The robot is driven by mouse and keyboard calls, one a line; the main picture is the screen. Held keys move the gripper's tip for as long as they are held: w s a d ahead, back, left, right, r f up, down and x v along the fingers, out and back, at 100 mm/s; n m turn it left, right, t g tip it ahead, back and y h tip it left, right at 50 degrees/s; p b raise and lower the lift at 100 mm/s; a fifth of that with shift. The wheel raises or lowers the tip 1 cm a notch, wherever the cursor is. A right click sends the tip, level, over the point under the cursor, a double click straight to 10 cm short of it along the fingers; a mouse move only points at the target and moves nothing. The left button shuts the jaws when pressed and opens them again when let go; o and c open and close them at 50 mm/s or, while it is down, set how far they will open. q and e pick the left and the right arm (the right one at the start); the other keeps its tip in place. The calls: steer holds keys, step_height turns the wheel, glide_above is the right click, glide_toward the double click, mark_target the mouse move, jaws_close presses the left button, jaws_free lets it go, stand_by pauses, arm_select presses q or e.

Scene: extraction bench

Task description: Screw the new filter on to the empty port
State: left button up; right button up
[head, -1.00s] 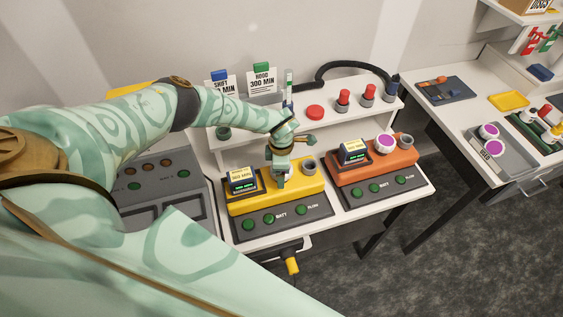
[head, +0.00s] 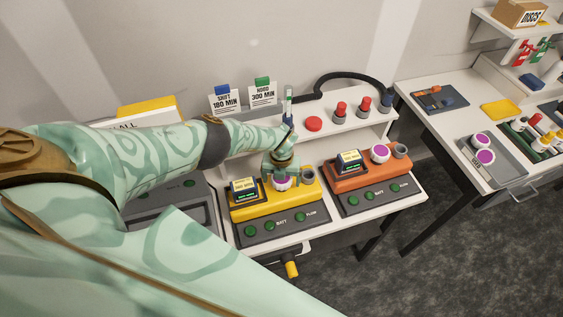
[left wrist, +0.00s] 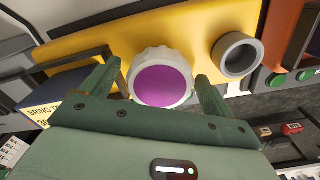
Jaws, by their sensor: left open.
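A white-rimmed filter with a purple face (head: 281,184) is on the yellow unit (head: 248,210). In the left wrist view the filter (left wrist: 162,80) faces the camera, against the yellow surface. I cannot tell how tightly it is seated. My left gripper (head: 279,168) is just above it, and it partly hides the filter in the head view. In the wrist view the open fingers (left wrist: 157,74) stand either side of the filter, apart from its rim. A grey open cup-like ring (head: 308,177) is beside it on the same unit. My right gripper is not in view.
The orange unit (head: 365,179) at right carries a similar filter (head: 379,152) and a grey ring (head: 400,150). A shelf behind holds red-capped items (head: 340,110) and a red disc (head: 313,124). A tray (head: 497,175) with two purple-faced filters is on the right bench.

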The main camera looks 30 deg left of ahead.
arm_select(q)
steer(key=n, duration=0.6)
steer(key=shift+p, duration=0.3)
steer(key=n, duration=0.5)
steer(key=shift+c, duration=0.4)
steer(key=c, duration=1)
steer(key=m, duration=0.5)
steer(key=shift+m, duration=0.3)
steer(key=m+b, duration=0.1)
steer(key=m, duration=0.4)
steer(key=shift+f+m, duration=0.15)
steer(key=shift+m, duration=0.15)
steer(key=shift+c, duration=0.2)
steer(key=o, duration=0.9)
steer(key=shift+m, duration=0.6)
steer(key=o, duration=0.3)
